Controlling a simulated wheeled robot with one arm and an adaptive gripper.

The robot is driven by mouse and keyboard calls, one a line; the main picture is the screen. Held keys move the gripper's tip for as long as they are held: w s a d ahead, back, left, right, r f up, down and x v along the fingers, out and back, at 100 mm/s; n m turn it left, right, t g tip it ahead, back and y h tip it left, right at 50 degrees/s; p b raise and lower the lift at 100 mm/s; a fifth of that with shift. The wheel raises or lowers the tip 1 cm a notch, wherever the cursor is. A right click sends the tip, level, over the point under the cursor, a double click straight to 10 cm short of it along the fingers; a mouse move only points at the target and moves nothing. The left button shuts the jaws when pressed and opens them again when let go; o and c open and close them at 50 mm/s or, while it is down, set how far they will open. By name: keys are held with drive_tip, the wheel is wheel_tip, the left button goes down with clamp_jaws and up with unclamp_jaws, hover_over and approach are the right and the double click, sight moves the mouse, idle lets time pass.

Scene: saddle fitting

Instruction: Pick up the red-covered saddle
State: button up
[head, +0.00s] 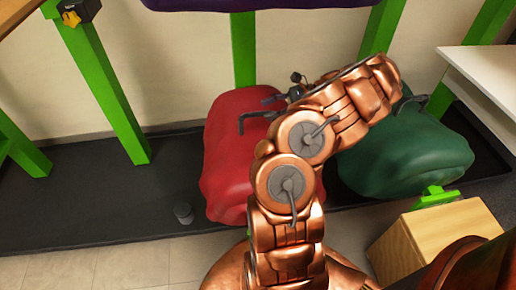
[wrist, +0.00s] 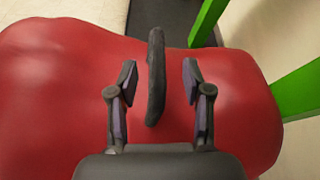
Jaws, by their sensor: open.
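The red-covered saddle (head: 228,160) is a bulky red shape on the black floor tray in the head view. My arm hides part of its right side. In the wrist view the red cover (wrist: 60,90) fills most of the picture. A dark upright handle or strap (wrist: 156,60) stands out from the cover. My gripper (head: 256,112) is over the upper part of the red saddle. In the wrist view my gripper (wrist: 159,82) is open, with one finger on each side of the dark handle. Gaps show on both sides, so neither finger appears to touch it.
A green-covered saddle (head: 405,150) lies to the right, close to my arm. Green posts (head: 105,85) rise behind and at the left. A purple thing (head: 250,4) is above. A wooden box (head: 440,240), a white table (head: 488,70) and a small grey cylinder (head: 183,213) also show.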

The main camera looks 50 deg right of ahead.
sight(262, 112)
drive_tip(key=shift+b+x, duration=0.9)
drive_tip(key=shift+x, duration=1.6)
drive_tip(key=shift+s+f, duration=0.1)
drive_tip(key=shift+s, duration=0.05)
drive_tip(key=shift+c, duration=0.4)
clamp_jaws()
